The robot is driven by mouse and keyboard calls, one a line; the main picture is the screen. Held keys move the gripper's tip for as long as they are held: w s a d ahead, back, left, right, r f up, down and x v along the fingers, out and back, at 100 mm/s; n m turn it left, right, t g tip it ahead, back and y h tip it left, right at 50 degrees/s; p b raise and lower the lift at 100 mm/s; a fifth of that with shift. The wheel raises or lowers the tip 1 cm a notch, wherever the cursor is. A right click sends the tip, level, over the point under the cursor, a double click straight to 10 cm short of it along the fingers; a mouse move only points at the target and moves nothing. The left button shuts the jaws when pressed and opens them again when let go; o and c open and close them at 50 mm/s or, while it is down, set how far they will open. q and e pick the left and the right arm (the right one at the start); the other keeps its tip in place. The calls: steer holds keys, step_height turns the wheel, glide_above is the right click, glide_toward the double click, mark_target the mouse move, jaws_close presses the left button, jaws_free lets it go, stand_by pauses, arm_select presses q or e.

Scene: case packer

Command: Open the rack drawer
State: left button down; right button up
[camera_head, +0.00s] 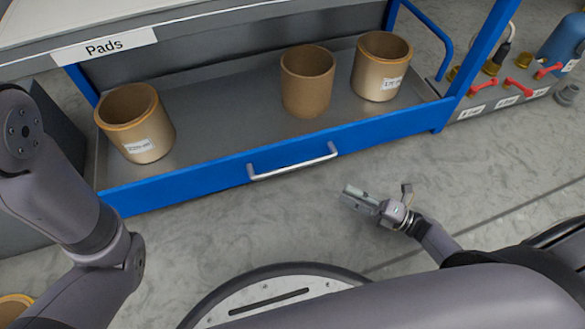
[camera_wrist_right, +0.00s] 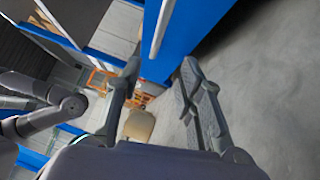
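The rack drawer has a blue front (camera_head: 215,168) with a silver bar handle (camera_head: 293,164) at its middle in the head view. The front runs close to the rack's blue corner post. My right gripper (camera_head: 362,197) is below and to the right of the handle, apart from it, over the floor. In the right wrist view my right gripper (camera_wrist_right: 160,66) has its two fingers spread with nothing between them. The blue front (camera_wrist_right: 197,25) shows beyond the fingertips. A pale bar there may be the handle. My left arm shows at the left, but its gripper does not.
Three brown pots (camera_head: 136,128) (camera_head: 307,84) (camera_head: 381,68) stand on the drawer's grey tray (camera_head: 222,112). A shelf labelled "Pads" (camera_head: 104,47) is above. Red-handled valves (camera_head: 518,87) stand at the right. The grey floor (camera_head: 500,160) before the drawer is clear on the right.

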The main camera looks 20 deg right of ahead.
mark_target(295, 165)
steer(key=shift+b+x, duration=1.8)
steer(key=shift+x, duration=6.9)
steer(key=shift+s, duration=0.1)
steer(key=shift+c, duration=0.4)
jaws_close()
